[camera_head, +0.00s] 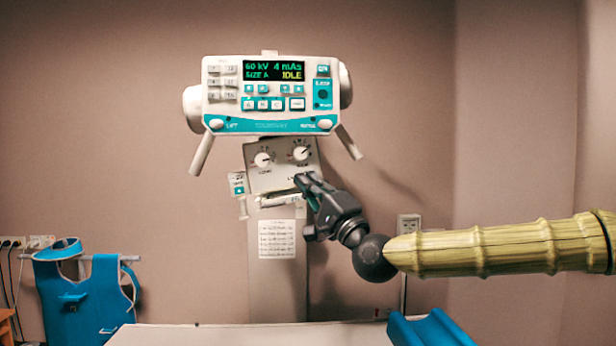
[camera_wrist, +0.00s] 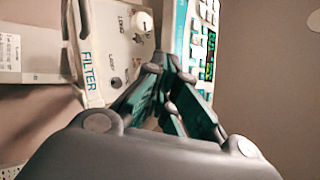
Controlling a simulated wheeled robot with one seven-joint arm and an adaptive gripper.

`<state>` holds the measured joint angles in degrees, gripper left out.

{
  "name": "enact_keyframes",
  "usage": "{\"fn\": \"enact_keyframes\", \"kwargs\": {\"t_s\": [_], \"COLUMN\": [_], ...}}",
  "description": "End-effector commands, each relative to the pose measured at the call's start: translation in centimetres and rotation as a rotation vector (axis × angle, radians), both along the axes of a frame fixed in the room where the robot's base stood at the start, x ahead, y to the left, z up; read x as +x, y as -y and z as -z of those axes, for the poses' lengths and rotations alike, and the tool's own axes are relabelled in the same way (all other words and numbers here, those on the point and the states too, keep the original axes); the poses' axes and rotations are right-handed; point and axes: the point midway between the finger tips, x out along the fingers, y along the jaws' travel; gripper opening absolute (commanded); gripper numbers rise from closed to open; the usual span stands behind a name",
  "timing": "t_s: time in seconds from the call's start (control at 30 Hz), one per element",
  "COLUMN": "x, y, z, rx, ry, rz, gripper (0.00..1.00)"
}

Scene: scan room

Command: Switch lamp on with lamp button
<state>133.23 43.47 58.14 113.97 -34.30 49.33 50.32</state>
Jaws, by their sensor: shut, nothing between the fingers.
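My gripper (camera_head: 303,180) is shut and empty. Its fingertips are at the lower right of the collimator box face (camera_head: 259,181), under the right-hand knob (camera_head: 301,152). In the wrist view the fingertips (camera_wrist: 162,66) are in front of the same panel (camera_wrist: 112,48), next to a small label that seems to read LAMP. The lamp button itself is not clearly seen; the fingers seem to cover it. I cannot tell whether the tips touch the panel. No lamp light shows on the table or wall.
The control console (camera_head: 272,95) with its IDLE screen sits just above my gripper. A table (camera_head: 240,334) lies below; a blue apron (camera_head: 82,290) hangs at left.

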Motion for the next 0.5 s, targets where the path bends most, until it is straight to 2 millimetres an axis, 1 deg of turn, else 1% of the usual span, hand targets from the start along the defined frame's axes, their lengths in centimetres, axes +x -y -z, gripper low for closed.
{"fn": "enact_keyframes", "kwargs": {"t_s": [0.17, 0.5], "x": [1.1, 4.9], "y": [0.0, 0.0], "z": [-0.1, -0.2], "rx": [0.000, -0.001], "ry": [-0.002, -0.002], "rz": [0.001, 0.001], "gripper": [0.00, 0.00]}}
